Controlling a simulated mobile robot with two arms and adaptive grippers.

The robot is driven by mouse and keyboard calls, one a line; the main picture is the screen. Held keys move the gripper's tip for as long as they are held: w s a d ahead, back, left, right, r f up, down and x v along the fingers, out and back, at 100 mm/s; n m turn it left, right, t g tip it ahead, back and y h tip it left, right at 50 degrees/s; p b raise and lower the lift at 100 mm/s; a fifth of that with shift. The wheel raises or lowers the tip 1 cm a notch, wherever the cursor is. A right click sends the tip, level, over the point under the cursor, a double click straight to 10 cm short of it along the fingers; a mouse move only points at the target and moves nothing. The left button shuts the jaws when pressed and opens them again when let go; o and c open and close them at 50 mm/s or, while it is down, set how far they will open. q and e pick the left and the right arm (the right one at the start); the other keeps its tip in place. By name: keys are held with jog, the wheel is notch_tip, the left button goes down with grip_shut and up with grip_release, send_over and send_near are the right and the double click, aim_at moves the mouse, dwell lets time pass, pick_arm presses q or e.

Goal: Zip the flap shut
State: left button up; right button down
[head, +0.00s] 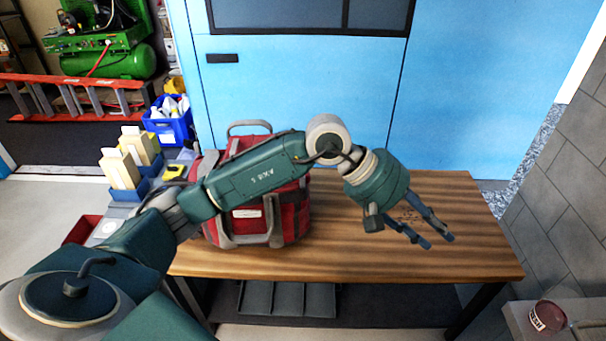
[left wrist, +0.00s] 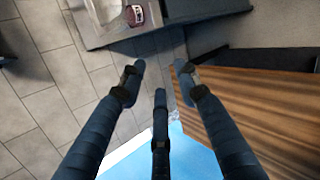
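A red bag (head: 285,205) with grey straps and a grey top handle stands upright on the wooden table (head: 400,255), left of the middle. My left forearm crosses in front of it and hides much of its top, so I cannot make out the flap or its zip. My left gripper (head: 433,242) is out over the right part of the table, well right of the bag. In the left wrist view its fingers (left wrist: 155,85) are spread apart with nothing between them. My right gripper is in neither view.
The table's right half is bare; its edge also shows in the left wrist view (left wrist: 270,110). A grey ledge with a dark red tin (head: 547,318) is at the lower right. Blue bins (head: 168,125) stand left, and a blue van (head: 300,90) is behind.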

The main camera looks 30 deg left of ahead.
pick_arm(q)
jog(key=w+a+f+m+y, duration=0.15)
jog(key=w+a+y, duration=0.3)
jog(key=a, duration=0.55)
jog(key=y, duration=0.8)
send_near(302, 177)
jog(key=p+x, duration=0.2)
jog(key=x, duration=0.7)
jog(key=shift+w, duration=0.2)
jog(key=c, duration=0.7)
jog(key=shift+r, duration=0.1)
grip_shut()
